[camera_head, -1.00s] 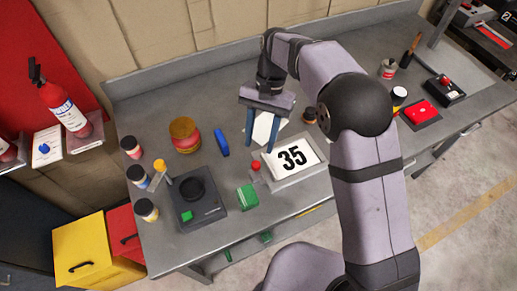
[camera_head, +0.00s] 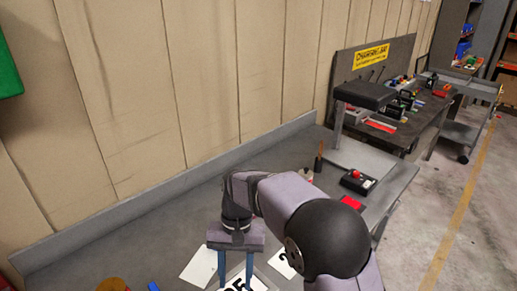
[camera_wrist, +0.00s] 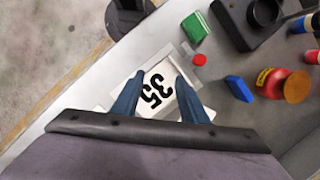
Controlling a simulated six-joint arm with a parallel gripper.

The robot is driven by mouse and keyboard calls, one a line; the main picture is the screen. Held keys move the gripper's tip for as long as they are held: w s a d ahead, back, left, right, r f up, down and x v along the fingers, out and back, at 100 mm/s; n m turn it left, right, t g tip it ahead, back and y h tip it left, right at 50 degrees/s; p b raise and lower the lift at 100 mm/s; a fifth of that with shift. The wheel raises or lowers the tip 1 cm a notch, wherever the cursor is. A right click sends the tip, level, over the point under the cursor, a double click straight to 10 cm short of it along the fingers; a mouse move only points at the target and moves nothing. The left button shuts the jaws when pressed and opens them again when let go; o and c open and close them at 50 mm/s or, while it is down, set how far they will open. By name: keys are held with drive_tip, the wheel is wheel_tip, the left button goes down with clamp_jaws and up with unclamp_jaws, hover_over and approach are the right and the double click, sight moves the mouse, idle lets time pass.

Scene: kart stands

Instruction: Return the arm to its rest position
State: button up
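My gripper (camera_head: 236,282) hangs from my bent arm above the grey workbench, pointing down. Its two blue fingers are apart with nothing between them, so it is open and empty. In the wrist view the open fingers (camera_wrist: 157,92) frame a white plate with a black 35 (camera_wrist: 158,88). The plate lies on a pale holder on the bench, below the gripper. In the head view the 35 plate shows only in part at the bottom edge, behind the fingers.
White cards (camera_head: 200,266) lie left of the gripper. The wrist view shows a green block (camera_wrist: 195,27), a blue block (camera_wrist: 239,89) and a red jar (camera_wrist: 270,79). A cardboard-coloured wall rises behind the bench.

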drive_tip(key=s+d+f+t, duration=0.1)
drive_tip(key=s+d, duration=0.5)
drive_tip(key=d, duration=0.4)
drive_tip(key=s+d+f+t, duration=0.2)
drive_tip(key=s+d, duration=0.3)
drive_tip(key=d, duration=0.6)
drive_tip(key=shift+s+d+h, duration=0.15)
drive_tip(key=shift+s+h, duration=0.15)
drive_tip(key=shift+s, duration=0.1)
